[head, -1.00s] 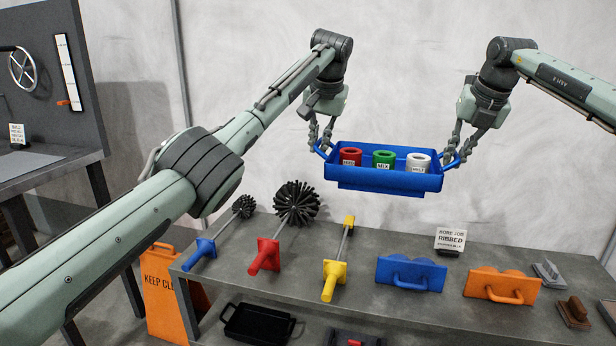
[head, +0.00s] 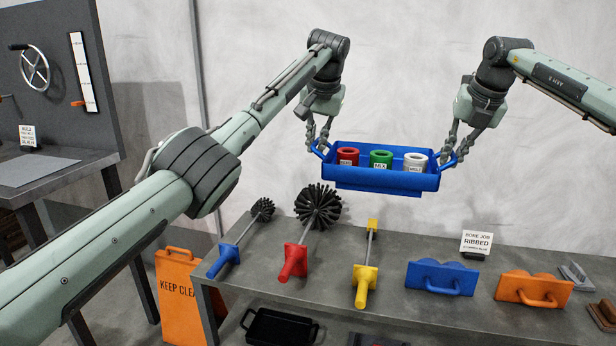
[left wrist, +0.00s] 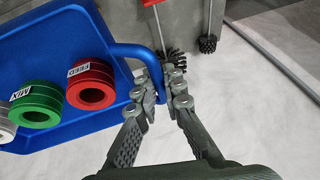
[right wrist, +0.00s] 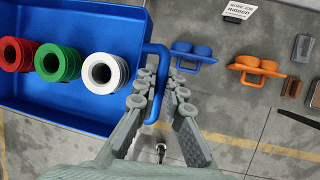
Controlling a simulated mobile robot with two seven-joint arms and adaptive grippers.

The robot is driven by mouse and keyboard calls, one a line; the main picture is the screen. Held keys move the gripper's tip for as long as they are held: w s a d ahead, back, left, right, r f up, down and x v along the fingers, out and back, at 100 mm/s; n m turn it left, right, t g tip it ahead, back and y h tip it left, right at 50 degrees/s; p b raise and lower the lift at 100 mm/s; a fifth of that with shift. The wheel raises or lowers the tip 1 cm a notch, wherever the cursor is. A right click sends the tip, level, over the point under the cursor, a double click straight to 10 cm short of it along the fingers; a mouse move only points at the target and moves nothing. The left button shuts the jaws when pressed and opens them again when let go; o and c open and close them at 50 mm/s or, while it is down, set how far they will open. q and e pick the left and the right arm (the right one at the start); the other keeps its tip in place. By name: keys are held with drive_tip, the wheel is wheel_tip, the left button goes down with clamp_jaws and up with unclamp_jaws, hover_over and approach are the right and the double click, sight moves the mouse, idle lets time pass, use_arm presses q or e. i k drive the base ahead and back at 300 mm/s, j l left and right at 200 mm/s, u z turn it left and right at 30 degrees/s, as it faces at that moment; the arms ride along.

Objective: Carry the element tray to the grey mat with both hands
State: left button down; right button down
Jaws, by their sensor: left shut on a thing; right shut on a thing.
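The blue element tray (head: 385,179) hangs level in the air above the bench, held at both ends. It carries a red ring element (head: 347,156), a green one (head: 380,159) and a white one (head: 415,161), with labels. My left gripper (head: 319,148) is shut on the tray's left handle, which also shows in the left wrist view (left wrist: 158,85). My right gripper (head: 452,160) is shut on the right handle, seen in the right wrist view (right wrist: 157,95). A grey mat (head: 36,171) lies on the table at the far left, apart from the tray.
The bench (head: 420,305) below holds several brushes, a blue block (head: 440,278), an orange block (head: 533,289) and a sign (head: 476,243). An orange floor sign (head: 179,295) stands between bench and left table. A dark panel with a wheel (head: 35,68) rises behind the mat.

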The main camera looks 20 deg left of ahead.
sight(23, 168)
drive_tip(key=k+j, duration=0.1)
drive_tip(key=j, duration=3.75)
